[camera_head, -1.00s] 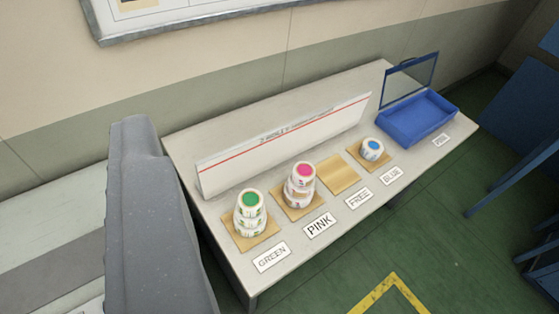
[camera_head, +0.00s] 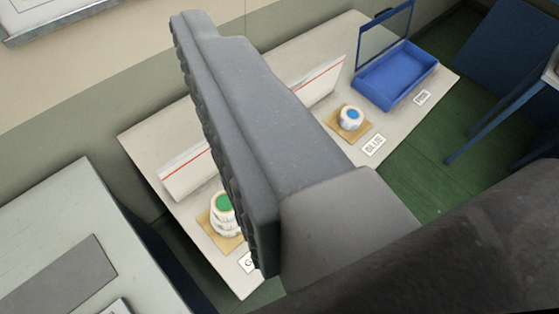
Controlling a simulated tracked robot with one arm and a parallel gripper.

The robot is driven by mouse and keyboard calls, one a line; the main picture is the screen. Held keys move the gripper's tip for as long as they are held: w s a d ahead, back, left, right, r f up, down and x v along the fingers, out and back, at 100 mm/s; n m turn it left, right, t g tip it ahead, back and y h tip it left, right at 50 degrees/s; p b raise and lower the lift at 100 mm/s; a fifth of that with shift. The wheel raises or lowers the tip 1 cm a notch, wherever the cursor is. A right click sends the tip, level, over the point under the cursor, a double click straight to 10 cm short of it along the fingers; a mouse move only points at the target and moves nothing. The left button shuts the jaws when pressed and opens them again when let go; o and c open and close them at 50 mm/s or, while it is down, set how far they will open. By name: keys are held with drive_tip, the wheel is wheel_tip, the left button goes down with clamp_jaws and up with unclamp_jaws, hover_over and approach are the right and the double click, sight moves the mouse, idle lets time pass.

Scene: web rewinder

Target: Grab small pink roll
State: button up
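The pink roll stack is hidden now behind the grey finger of my gripper (camera_head: 235,130). That finger crosses the middle of the view, with its ridged face to the left. Only one finger clearly shows, so I cannot tell the opening or whether anything is between the fingers. The green-centred roll stack (camera_head: 223,215) stands on a wooden square just left of the finger. One small blue-centred roll (camera_head: 351,117) sits on its wooden square to the right. The PINK and FREE places are covered by the gripper.
The white table (camera_head: 140,140) carries a long white sign (camera_head: 187,172), partly covered. An open blue box (camera_head: 398,77) stands at its far right end. Another light table (camera_head: 60,220) is at the lower left. A blue frame stands at the right.

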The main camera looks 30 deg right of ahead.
drive_tip(key=shift+o, duration=1.1)
drive_tip(key=w+d+f+m+g+p, duration=0.1)
drive_tip(key=w+f+p, duration=0.1)
drive_tip(key=w+f, duration=0.6)
drive_tip(key=shift+w+d+f+h, duration=0.2)
drive_tip(key=shift+w+f+h, duration=0.1)
drive_tip(key=shift+f, duration=0.5)
drive_tip(key=w+d+f+m+g+h+p, duration=0.1)
drive_tip(key=w+d+f, duration=0.1)
drive_tip(key=f, duration=0.5)
drive_tip(key=w+d+f+m+p, duration=0.1)
drive_tip(key=w+d+f, duration=0.15)
drive_tip(key=f, duration=0.55)
drive_tip(key=w+d+f+m+g+h+p, duration=0.1)
drive_tip(key=d+f, duration=0.2)
drive_tip(key=f, duration=0.4)
drive_tip(key=s+d+f+m+g+h+p, duration=0.1)
drive_tip(key=s+d+f, duration=0.15)
drive_tip(key=f, duration=0.35)
drive_tip(key=s+d+f+h+p, duration=0.1)
drive_tip(key=d+f+h, duration=0.1)
drive_tip(key=d+f, duration=0.3)
drive_tip(key=shift+a+f+x, duration=0.2)
drive_tip(key=shift+x, duration=2.1)
drive_tip(key=shift+a+f+x, duration=0.2)
drive_tip(key=shift+f+x, duration=0.05)
drive_tip(key=shift+x, duration=2)
drive_tip(key=shift+a+f+x, duration=0.2)
drive_tip(key=shift+x, duration=2.1)
